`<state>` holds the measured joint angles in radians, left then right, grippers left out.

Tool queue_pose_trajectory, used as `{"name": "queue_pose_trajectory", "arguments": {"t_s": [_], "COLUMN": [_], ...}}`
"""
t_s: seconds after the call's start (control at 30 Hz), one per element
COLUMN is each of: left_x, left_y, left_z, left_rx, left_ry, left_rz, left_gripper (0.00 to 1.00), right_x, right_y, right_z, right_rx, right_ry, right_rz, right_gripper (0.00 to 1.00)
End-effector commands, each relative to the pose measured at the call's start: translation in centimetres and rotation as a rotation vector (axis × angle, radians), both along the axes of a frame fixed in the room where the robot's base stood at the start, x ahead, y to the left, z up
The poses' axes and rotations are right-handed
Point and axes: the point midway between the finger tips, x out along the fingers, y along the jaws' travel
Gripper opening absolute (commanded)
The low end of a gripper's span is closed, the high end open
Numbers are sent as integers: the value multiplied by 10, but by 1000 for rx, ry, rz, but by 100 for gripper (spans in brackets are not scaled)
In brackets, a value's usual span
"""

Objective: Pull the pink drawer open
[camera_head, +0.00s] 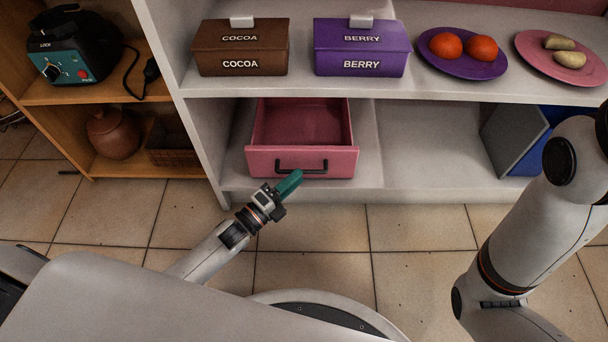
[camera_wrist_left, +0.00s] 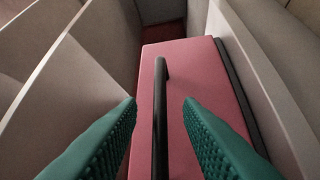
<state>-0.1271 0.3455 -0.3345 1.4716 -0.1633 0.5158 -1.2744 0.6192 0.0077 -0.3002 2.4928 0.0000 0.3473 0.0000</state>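The pink drawer (camera_head: 258,162) is pulled part way out of the lower shelf, and its empty inside shows. Its black bar handle (camera_head: 301,168) is on the front face. My left gripper (camera_head: 293,177) is just in front of the handle, near its left end. In the left wrist view, the green fingers of this gripper (camera_wrist_left: 160,108) are apart, with the black handle (camera_wrist_left: 160,85) running between them. A gap shows on both sides of the handle. The pink drawer front (camera_wrist_left: 196,62) lies behind it. My right gripper is outside the frames.
A brown cocoa box (camera_head: 240,50), a purple berry box (camera_head: 361,50) and two plates of food stand on the shelf above. The compartment right of the drawer looks free, with a grey and blue item (camera_head: 513,140) at its far side. Tiled floor lies in front.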

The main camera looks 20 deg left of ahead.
Motion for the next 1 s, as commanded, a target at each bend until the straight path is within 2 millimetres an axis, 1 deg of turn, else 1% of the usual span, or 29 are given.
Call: {"name": "queue_pose_trajectory", "arguments": {"t_s": [0.03, 0.1, 0.23, 0.4, 0.6, 0.63, 0.8, 0.83, 1.0], "left_x": [9, 18, 29, 34, 34, 34, 34, 34, 34], "left_y": [-5, -10, -16, -19, -19, -19, -19, -19, -19], "left_z": [-1, 0, 3, 5, 5, 5, 5, 5, 5], "left_rx": [-1, -1, 0, -1, -1, -1, -1, -1, 0], "left_ry": [-4, -3, -1, 1, 1, 1, 1, 1, 2], "left_rz": [0, 0, 0, 1, 1, 1, 1, 1, 1], "left_gripper": [33, 33, 33, 33, 33, 31, 3, 0, 0], "right_x": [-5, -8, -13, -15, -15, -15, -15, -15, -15], "right_y": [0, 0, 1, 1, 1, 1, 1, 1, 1], "right_z": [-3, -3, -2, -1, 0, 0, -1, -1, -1], "right_rx": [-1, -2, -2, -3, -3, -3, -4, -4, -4], "right_ry": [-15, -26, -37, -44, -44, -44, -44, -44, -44], "right_rz": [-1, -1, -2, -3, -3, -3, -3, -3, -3], "right_gripper": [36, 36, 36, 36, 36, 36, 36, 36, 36]}}
